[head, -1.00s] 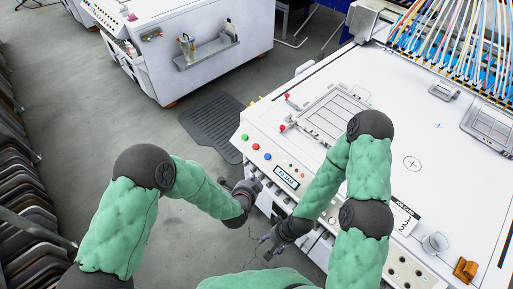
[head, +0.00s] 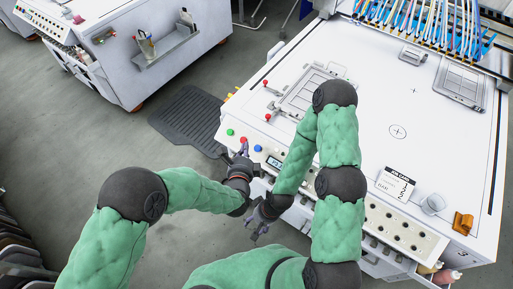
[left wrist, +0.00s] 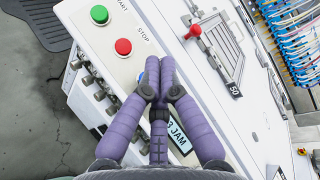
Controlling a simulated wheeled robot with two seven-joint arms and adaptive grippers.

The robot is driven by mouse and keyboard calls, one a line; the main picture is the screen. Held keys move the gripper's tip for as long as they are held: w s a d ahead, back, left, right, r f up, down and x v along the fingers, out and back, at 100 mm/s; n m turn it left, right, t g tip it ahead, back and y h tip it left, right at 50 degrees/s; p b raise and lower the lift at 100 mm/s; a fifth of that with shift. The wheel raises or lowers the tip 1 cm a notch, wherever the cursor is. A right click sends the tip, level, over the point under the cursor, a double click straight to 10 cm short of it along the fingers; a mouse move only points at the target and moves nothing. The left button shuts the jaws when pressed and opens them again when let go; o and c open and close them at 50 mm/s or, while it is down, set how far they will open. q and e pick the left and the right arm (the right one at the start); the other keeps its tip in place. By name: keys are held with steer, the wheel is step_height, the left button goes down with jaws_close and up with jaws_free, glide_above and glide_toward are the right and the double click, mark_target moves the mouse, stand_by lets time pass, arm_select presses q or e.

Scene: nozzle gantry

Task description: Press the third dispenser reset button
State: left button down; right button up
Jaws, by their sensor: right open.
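The white machine's front panel carries a green button (head: 230,132), a red button (head: 243,140) and a blue button (head: 258,149), beside a small display (head: 274,162). In the left wrist view the display (left wrist: 177,137) reads "3 JAM" in its visible part. My left gripper (head: 243,152) is over the panel's front edge near these buttons. In the left wrist view its purple fingers (left wrist: 158,68) are together and partly cover the blue button (left wrist: 140,77); contact cannot be told. Several grey knobs (left wrist: 91,91) line the front face. My right gripper (head: 257,229) is open and empty before the machine.
A hinged frame (head: 310,92) with red-knobbed levers lies on the white top. A card (head: 395,184), a clear cup (head: 433,204) and an orange block (head: 462,222) sit at the right. A dark mat (head: 188,118) lies on the floor. The panel's right part has several dark round holes.

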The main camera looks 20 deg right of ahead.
mark_target(258, 148)
arm_select(q)
steer(key=shift+w+d+f+b, duration=0.5)
steer(key=shift+d+f+b, duration=0.15)
steer(key=shift+f+b, duration=0.55)
steer(key=shift+w+d+f+b, duration=0.55)
steer(key=shift+d+f+b, duration=0.15)
steer(key=shift+f+b, duration=0.5)
steer(key=shift+w+d+f+b, duration=0.5)
steer(key=shift+d+f+b, duration=0.15)
steer(key=shift+f+b, duration=0.55)
steer(key=shift+w+d+f, duration=0.1)
steer(key=shift+d+f, duration=0.1)
steer(key=shift+f, duration=0.15)
steer(key=shift+w+d+f+b, duration=0.2)
steer(key=shift+f+b, duration=0.15)
steer(key=shift+b, duration=0.2)
steer(key=shift+r, duration=0.1)
steer(key=shift+s+a+r+p, duration=0.4)
steer(key=shift+r+p, duration=0.2)
steer(key=shift+p, duration=0.25)
steer(key=shift+r, duration=0.1)
